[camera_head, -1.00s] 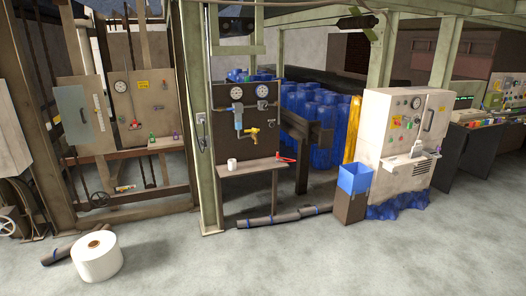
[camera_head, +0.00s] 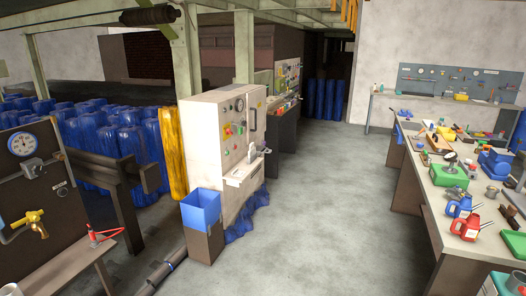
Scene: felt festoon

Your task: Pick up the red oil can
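A red can with a thin spout, which looks like the red oil can (camera_head: 467,227), stands upright near the front edge of the long workbench (camera_head: 423,190) at the right. A similar blue can (camera_head: 460,207) stands just behind it. A small red item (camera_head: 96,238) lies on the wooden shelf at the left; I cannot tell what it is. My gripper is not in view.
Tools, a green block (camera_head: 448,176) and a blue machine (camera_head: 495,163) crowd the workbench. Open concrete floor (camera_head: 310,220) lies before it. A beige control cabinet (camera_head: 215,130), a blue bin (camera_head: 200,210) and a pipe (camera_head: 163,272) stand or lie to the left.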

